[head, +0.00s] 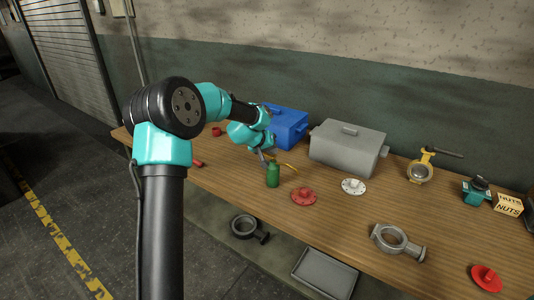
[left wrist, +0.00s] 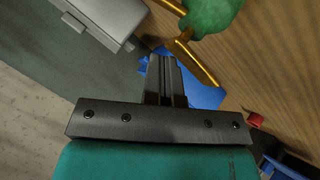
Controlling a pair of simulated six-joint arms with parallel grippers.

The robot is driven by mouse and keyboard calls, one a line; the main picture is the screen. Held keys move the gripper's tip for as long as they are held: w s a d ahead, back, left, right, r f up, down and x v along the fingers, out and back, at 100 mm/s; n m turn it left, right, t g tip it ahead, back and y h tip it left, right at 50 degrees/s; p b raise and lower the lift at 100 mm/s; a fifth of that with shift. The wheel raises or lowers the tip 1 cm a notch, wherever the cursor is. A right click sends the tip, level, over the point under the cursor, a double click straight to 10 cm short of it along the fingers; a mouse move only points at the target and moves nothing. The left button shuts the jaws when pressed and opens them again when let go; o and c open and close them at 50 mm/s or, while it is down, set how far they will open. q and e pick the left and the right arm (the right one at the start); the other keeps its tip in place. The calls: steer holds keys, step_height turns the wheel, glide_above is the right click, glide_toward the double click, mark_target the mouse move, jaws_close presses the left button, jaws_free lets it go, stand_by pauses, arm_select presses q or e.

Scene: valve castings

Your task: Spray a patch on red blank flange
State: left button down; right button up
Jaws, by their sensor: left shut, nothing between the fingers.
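A red flange (head: 303,197) lies on the wooden bench right of a green bottle (head: 272,175). Another red flange-like disc (head: 486,277) lies near the right front; I cannot tell which is the blank one. My left gripper (head: 264,160) is just behind the bottle, partly hidden by my own arm. In the left wrist view my left gripper (left wrist: 165,62) has its fingers together with nothing between them. The green bottle (left wrist: 210,12) shows at the top edge there, with a gold-coloured piece (left wrist: 196,60) beside the fingertips. My right gripper is not seen.
A blue box (head: 288,125) and a grey lidded box (head: 347,150) stand at the back. A white flange (head: 353,186), a yellow valve (head: 421,171), a grey valve body (head: 395,240) and a nuts box (head: 508,204) are on the bench. Bare wood lies between them.

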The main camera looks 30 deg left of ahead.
arm_select(q)
steer(key=shift+r, duration=3)
steer(key=shift+r, duration=0.1)
stand_by(0.5)
step_height(320, 180, up, 3)
steer(key=shift+f, duration=0.15)
